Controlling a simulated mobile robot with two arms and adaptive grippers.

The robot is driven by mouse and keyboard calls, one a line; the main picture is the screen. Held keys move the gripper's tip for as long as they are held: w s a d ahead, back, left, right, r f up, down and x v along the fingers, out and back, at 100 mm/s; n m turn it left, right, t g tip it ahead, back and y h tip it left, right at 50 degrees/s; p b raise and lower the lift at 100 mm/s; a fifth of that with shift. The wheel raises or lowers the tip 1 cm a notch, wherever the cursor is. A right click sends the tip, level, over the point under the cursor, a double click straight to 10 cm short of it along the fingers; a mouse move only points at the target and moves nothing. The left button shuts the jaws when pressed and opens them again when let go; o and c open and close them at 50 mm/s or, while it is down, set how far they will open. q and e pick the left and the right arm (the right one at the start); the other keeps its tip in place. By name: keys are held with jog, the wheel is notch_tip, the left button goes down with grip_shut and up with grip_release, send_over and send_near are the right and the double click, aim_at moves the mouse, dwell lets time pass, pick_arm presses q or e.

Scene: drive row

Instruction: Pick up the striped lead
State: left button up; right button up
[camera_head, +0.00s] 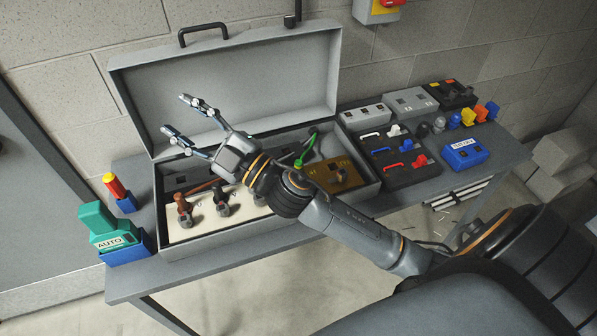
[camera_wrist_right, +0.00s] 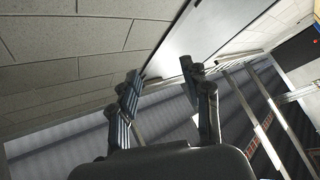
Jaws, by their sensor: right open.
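A green lead (camera_head: 308,147) lies in the right half of the open grey case (camera_head: 165,205); its stripes are too small to make out. A green plug end of it is by the case's middle. My right gripper (camera_head: 173,114) is above the case, left of the green lead and apart from it. Its two fingers are spread and empty, pointing up-left in front of the raised lid. In the right wrist view the open fingers (camera_wrist_right: 160,76) have nothing between them. My right forearm crosses over the case and hides part of its inside. My left gripper is not in view.
The case stands on a grey bench (camera_head: 270,245). A green handheld unit (camera_head: 98,222) and a red-yellow tool (camera_head: 117,190) sit in blue holders at the left. Dark trays with switches (camera_head: 395,160) and a blue box (camera_head: 465,153) are right. The raised lid (camera_head: 240,80) stands behind.

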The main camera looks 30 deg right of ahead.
jog(key=s+a+r+n+g+y, duration=0.25)
jog(key=a+n+g+y, duration=0.5)
jog(key=n, duration=0.45)
jog(key=n+g+h, duration=0.4)
jog(key=g+h, duration=0.8)
jog(key=h, duration=0.6)
send_near(299, 161)
jog(key=f+p, duration=0.1)
jog(key=f, duration=0.1)
jog(key=f+p, duration=0.1)
jog(key=f, duration=0.2)
jog(key=shift+s+a+f, duration=0.1)
jog(key=shift+a+f, duration=0.15)
jog(key=shift+f, duration=0.05)
notch_tip(299, 161, down, 5)
jog(key=p, duration=0.3)
jog(key=shift+d, duration=0.1)
jog(key=shift+f+n, duration=0.25)
jog(key=shift+n, duration=0.05)
grip_shut()
